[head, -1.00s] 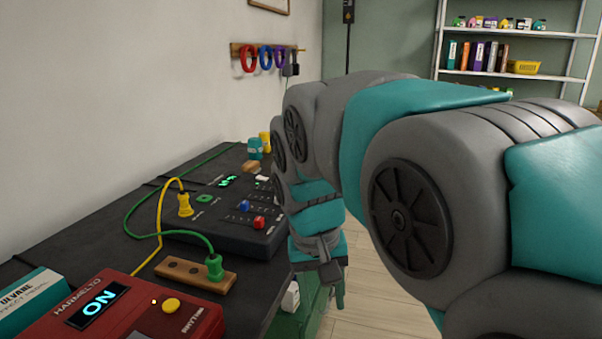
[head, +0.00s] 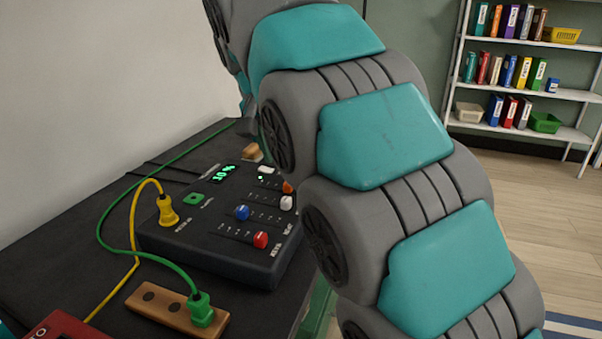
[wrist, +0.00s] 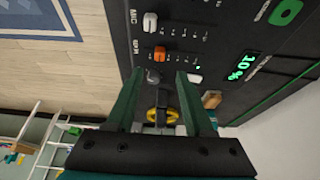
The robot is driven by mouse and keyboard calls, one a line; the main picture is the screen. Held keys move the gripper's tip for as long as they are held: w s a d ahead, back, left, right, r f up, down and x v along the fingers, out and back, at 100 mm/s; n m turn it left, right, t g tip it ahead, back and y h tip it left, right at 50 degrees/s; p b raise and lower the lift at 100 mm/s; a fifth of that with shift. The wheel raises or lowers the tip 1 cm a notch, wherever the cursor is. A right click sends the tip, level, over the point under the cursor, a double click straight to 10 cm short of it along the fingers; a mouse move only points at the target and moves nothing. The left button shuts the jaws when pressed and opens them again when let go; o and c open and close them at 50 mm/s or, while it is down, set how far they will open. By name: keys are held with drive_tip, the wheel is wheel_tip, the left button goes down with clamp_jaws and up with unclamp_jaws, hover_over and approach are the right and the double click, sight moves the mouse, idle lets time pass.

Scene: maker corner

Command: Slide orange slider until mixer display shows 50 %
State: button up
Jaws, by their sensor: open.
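The mixer (head: 215,250) is a dark panel on the bench. Its green display (head: 225,172) reads 10 %, and the same display shows in the wrist view (wrist: 249,66). The orange slider (head: 288,187) is at the panel's far right, close to my arm; in the wrist view the orange slider (wrist: 160,53) lies just ahead of my fingertips. My gripper (wrist: 160,76) is open, with its green fingers apart and the orange slider not between them. The gripper is out of sight in the head view.
White (head: 287,202), blue (head: 242,212) and red (head: 261,240) sliders share the panel. A yellow object (wrist: 176,105) shows between the fingers. Yellow and green cables (head: 135,225) run left of the panel.

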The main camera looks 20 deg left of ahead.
sight(288, 183)
drive_tip(key=shift+p+x, duration=0.35)
drive_tip(key=shift+x, duration=3.35)
drive_tip(key=shift+s, duration=0.1)
clamp_jaws()
